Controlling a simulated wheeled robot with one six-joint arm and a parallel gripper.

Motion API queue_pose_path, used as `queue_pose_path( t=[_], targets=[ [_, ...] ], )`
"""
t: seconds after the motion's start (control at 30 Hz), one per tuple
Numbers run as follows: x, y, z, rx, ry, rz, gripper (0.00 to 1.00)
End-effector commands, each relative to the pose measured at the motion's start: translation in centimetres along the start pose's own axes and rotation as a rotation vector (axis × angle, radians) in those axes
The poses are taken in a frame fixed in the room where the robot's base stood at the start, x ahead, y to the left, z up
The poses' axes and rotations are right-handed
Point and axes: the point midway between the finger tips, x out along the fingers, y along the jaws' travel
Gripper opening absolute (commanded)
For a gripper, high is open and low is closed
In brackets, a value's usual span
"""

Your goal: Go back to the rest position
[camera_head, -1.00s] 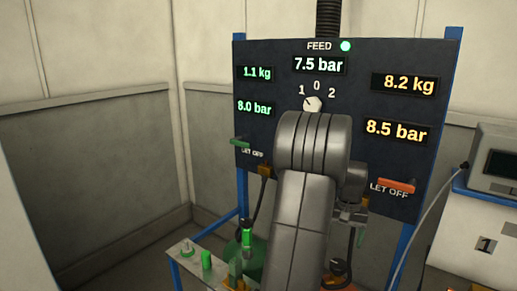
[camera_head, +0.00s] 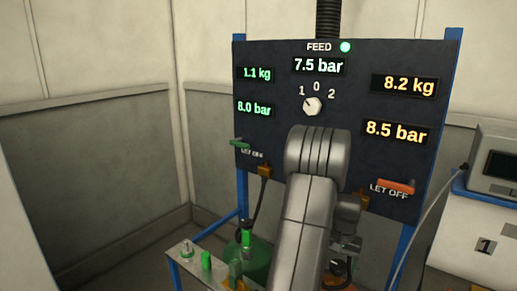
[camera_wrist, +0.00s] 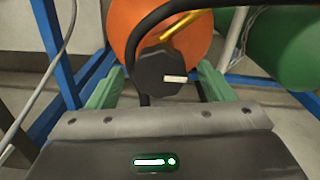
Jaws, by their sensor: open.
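My gripper (camera_wrist: 160,70) is open in the wrist view, its two green fingers apart with nothing clamped between them. A black knob (camera_wrist: 163,73) with a white mark shows between the fingers in the picture, in front of an orange cylinder (camera_wrist: 125,22). I cannot tell how far the knob lies beyond the fingertips. In the head view my arm stands before the dark panel (camera_head: 270,140), and the gripper's fingers cannot be made out.
The panel carries a white selector knob (camera_head: 313,106), a green lever (camera_head: 240,143) and an orange lever (camera_head: 396,186). A black hose (camera_wrist: 150,25) curves close to my gripper. Blue frame posts (camera_wrist: 52,50) stand at the left. A green cylinder (camera_wrist: 285,50) is at the right.

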Motion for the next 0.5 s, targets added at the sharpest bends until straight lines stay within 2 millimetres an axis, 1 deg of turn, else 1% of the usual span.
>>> queue_pose_path(
  t=[0.5],
  targets=[
    [-0.14,-0.07,0.00,0.423,0.000,0.000,0.75]
  ],
)
